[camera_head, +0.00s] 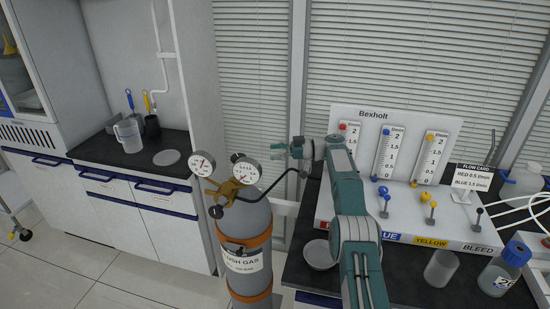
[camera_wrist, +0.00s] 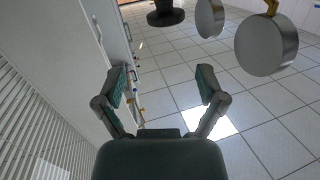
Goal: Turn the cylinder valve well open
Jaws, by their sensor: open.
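The grey gas cylinder (camera_head: 245,225) stands upright with orange bands and a flush gas label. A brass valve and regulator body (camera_head: 226,190) sits on its top with two round white gauges (camera_head: 202,163) (camera_head: 244,170). A dark round knob (camera_head: 216,211) is on its front; I cannot tell which part is the cylinder valve's handle. My gripper (camera_head: 280,150) is open and empty, right of and behind the gauges, apart from them. In the wrist view my gripper's fingers (camera_wrist: 162,82) are spread, with a dark knob (camera_wrist: 165,17) and grey gauge backs (camera_wrist: 266,46) beyond.
A black hose (camera_head: 278,188) curves from the regulator towards my arm. On the right, the Bexholt flowmeter panel (camera_head: 385,125) stands on a dark bench with a beaker (camera_head: 440,269) and a bottle (camera_head: 500,272). Tiled floor (camera_head: 130,280) lies clear left of the cylinder.

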